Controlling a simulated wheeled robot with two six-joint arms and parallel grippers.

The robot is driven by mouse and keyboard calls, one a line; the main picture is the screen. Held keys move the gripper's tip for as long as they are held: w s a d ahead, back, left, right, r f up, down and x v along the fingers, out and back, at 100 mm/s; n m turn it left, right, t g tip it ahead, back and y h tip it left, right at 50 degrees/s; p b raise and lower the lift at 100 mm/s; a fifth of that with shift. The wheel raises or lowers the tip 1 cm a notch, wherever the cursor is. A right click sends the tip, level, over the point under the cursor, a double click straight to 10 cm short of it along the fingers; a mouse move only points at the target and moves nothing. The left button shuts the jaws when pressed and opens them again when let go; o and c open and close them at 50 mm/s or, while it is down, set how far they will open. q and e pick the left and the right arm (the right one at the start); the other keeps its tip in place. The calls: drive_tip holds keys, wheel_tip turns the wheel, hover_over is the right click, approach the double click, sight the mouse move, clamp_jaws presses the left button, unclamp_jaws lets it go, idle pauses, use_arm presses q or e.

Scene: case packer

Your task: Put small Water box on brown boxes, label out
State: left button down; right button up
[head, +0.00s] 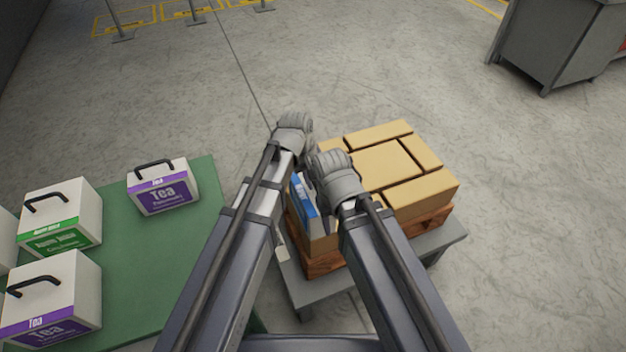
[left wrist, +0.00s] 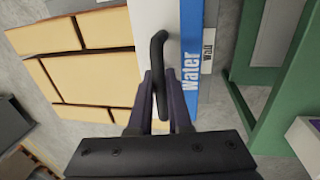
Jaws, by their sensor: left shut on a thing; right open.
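The small Water box, white with a blue label, shows in part in the head view (head: 304,201) between my arms, at the left edge of the brown boxes (head: 378,165). In the left wrist view the Water box (left wrist: 190,50) has its blue "Water" side facing right, away from the brown boxes (left wrist: 92,60). My left gripper (left wrist: 158,85) is shut on its black handle (left wrist: 157,48). In the head view my left gripper (head: 298,140) is above the box. My right gripper (head: 325,170) is open close by, its fingers mostly hidden. Whether the box rests on anything is hidden.
The brown boxes stand on a wooden pallet (head: 324,262) on a grey stand (head: 440,243). A green table (head: 150,265) at left holds Tea (head: 163,190) and Apple Juice (head: 62,217) boxes. A grey bin (head: 545,45) stands far right.

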use_arm(q)
drive_tip(key=shift+f, duration=0.3)
drive_tip(key=c, duration=0.8)
unclamp_jaws()
drive_tip(key=shift+r, duration=0.1)
drive_tip(key=shift+o, duration=0.2)
wheel_tip(320, 180, up, 8)
drive_tip(key=a+p, duration=0.1)
drive_tip(key=p, duration=0.6)
drive_tip(key=shift+s+a, duration=0.2)
drive_tip(key=shift+s, duration=0.1)
drive_tip(key=shift+f, duration=0.2)
drive_tip(key=s+a+m+y, duration=0.1)
drive_tip(key=s+m, duration=0.1)
drive_tip(key=s, duration=0.2)
drive_tip(key=s+a+r+m+y+p, duration=0.1)
drive_tip(key=s+a+m, duration=0.1)
drive_tip(key=s, duration=0.3)
drive_tip(key=s+a+r+m+g+y+p, duration=0.1)
drive_tip(key=s+m, duration=0.3)
drive_tip(key=shift+s+a, duration=0.2)
drive_tip(key=shift+a, duration=0.1)
